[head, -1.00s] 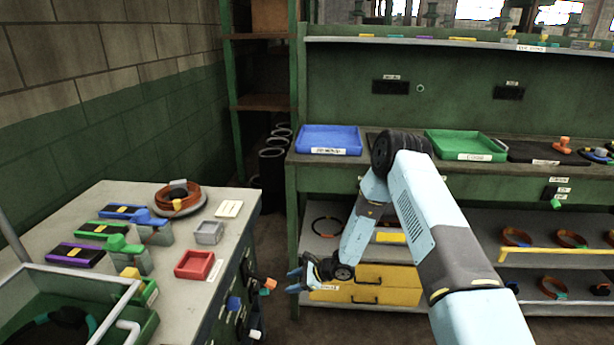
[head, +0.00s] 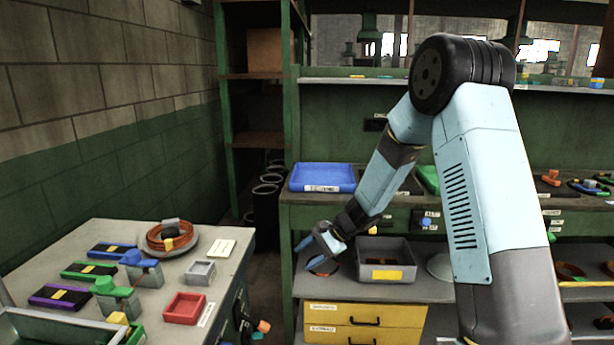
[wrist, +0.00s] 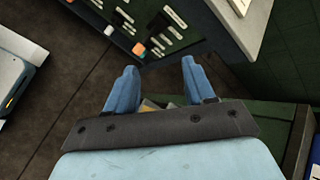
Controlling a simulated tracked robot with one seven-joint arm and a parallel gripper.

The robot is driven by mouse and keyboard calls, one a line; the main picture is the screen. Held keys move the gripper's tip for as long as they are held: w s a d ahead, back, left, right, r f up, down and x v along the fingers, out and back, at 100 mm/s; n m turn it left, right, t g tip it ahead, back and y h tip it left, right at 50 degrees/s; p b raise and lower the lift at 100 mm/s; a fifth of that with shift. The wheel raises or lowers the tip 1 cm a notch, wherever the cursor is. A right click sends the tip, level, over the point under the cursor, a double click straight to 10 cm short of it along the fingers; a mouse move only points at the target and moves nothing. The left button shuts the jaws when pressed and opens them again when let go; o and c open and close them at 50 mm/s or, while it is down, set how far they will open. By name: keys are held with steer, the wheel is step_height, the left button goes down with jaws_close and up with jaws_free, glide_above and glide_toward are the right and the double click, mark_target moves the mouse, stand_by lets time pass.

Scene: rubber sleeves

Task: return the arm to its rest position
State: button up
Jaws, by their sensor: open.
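My gripper (head: 312,254) is at the end of my bent light-blue arm, left of the arm's dark elbow joint in the head view. It hangs in front of the lower shelf of the green workbench. Its blue fingers also show in the wrist view (wrist: 159,85), spread apart with nothing between them. The jaws are open and empty. My forearm and elbow hide part of the bench and the green tray (head: 428,179).
A side table (head: 226,236) at left carries a red tray (head: 185,307), a grey tray (head: 200,272) and coiled orange sleeves (head: 172,236). A blue tray (head: 322,178) lies on the workbench. A grey bin (head: 386,255) stands close right of my gripper. Yellow drawers (head: 365,322) are below.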

steer(key=s+d+r+n+h, duration=0.1)
steer(key=s+d+r+n, duration=0.15)
steer(key=r, duration=0.25)
steer(key=s+d+r+n+h, duration=0.1)
steer(key=s+d+r, duration=0.1)
steer(key=s+r, duration=0.3)
steer(key=s+d+r+n+t+h, duration=0.1)
steer(key=s+d+r+h, duration=0.1)
steer(key=s+d+r, duration=0.3)
steer(key=s+d+r+n+t+h, duration=0.2)
steer(key=s+d+r, duration=0.4)
steer(key=s, duration=0.5)
steer(key=s+d+r+n+t+h, duration=0.1)
steer(key=s+d+r+t+h, duration=0.1)
steer(key=s+d+r, duration=0.3)
steer(key=s+d+h, duration=0.1)
steer(key=s+d, duration=0.1)
steer(key=s, duration=0.1)
steer(key=shift+s+d+r+n, duration=0.25)
steer(key=shift+d+r+n, duration=0.05)
steer(key=shift+d+n, duration=0.05)
